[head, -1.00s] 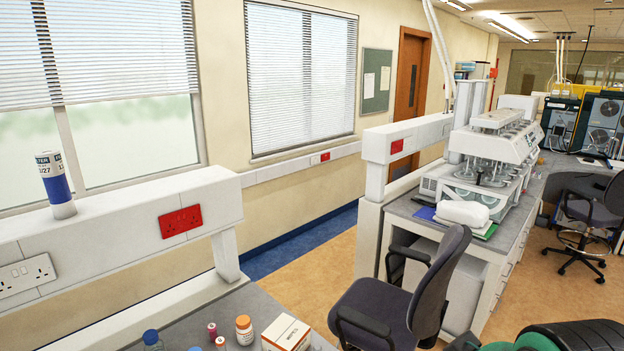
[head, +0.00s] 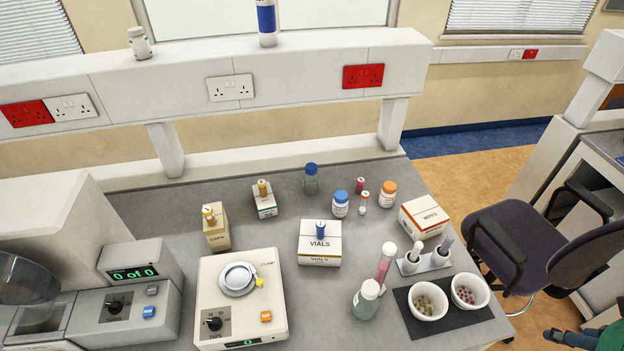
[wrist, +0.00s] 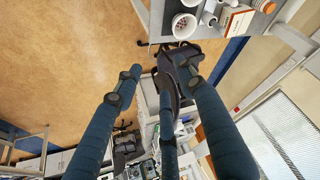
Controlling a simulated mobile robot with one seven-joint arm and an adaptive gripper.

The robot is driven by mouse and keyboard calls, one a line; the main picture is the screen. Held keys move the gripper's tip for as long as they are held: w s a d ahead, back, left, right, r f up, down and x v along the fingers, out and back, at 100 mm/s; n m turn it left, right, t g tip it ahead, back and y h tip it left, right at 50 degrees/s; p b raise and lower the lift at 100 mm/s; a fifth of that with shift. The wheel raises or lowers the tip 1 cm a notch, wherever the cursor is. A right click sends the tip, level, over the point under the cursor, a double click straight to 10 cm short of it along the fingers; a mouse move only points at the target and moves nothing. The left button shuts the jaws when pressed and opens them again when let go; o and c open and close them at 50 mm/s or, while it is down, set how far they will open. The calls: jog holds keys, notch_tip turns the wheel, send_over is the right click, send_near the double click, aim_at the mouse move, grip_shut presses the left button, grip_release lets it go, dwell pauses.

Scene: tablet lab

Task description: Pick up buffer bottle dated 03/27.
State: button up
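A tall white bottle with a blue band (head: 266,22) stands upright on the white raised ledge at the top of the head view, its top cut off by the picture edge. No date can be read on it now; in the earlier frame its label shows a date ending in "/27". A smaller white bottle (head: 140,43) stands further left on the same ledge, its label too small to read.
The white ledge (head: 300,60) runs behind the grey bench (head: 185,215). The bench holds bottles, cartons, including a VIALS box (head: 319,243), a cream device (head: 215,285), tubes and two bowls. An office chair (head: 510,245) stands at the right.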

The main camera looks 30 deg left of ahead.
jog(key=o, duration=0.7)
